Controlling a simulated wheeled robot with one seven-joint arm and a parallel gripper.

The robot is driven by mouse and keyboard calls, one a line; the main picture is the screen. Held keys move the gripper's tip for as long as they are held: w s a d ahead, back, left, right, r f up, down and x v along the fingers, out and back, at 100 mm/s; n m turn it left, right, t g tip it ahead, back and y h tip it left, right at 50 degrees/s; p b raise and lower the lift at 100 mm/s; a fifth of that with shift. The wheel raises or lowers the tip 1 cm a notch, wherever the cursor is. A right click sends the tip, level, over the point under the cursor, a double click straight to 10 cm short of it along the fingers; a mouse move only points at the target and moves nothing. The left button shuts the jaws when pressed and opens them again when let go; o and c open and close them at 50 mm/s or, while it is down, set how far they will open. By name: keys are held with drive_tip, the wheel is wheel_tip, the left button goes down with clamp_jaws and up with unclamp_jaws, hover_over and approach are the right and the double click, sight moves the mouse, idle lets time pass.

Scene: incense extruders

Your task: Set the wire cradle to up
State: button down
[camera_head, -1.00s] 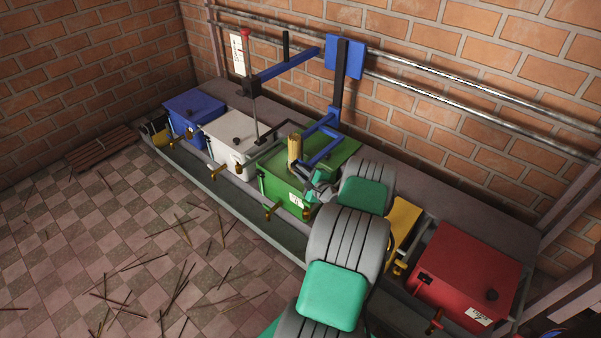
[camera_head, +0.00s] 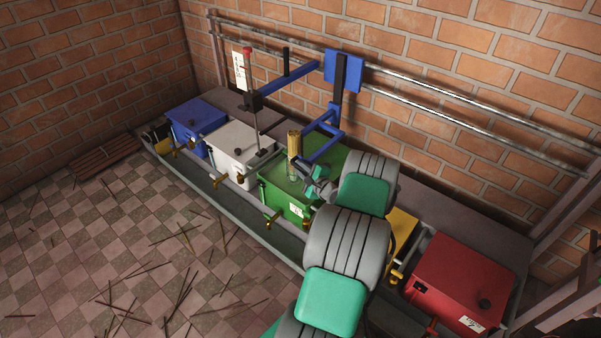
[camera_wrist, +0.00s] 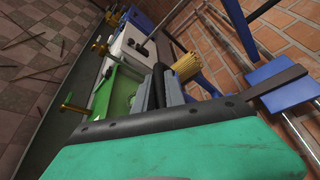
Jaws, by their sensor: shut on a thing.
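The wire cradle seems to be the blue arm (camera_head: 320,149) on the dark upright post (camera_head: 340,76), with thin wire below the tan bundle (camera_head: 293,143). The bundle stands upright above the green box (camera_head: 275,192). My gripper (camera_head: 318,186) is just right of the bundle, above the green box. In the wrist view my gripper (camera_wrist: 160,88) is shut on a dark bar, apparently part of the cradle, with the bundle (camera_wrist: 187,67) just beyond it. My arm and the fingers hide much of the grip.
White (camera_head: 236,150) and blue (camera_head: 194,120) boxes stand to the left, yellow (camera_head: 402,226) and red (camera_head: 463,275) to the right. A second blue arm (camera_head: 283,78) holds a red-topped rod over the white box. Pipes run along the brick wall. Sticks litter the tiled floor.

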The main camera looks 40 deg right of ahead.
wheel_tip(320, 180, up, 7)
drive_tip(key=p, duration=0.3)
drive_tip(key=shift+f, duration=0.1)
drive_tip(key=c, duration=1.4)
unclamp_jaws()
drive_tip(key=shift+f, duration=0.1)
drive_tip(key=p+v, duration=0.1)
drive_tip(key=v, duration=0.6)
drive_tip(key=shift+s, duration=0.35)
drive_tip(key=shift+a, duration=0.1)
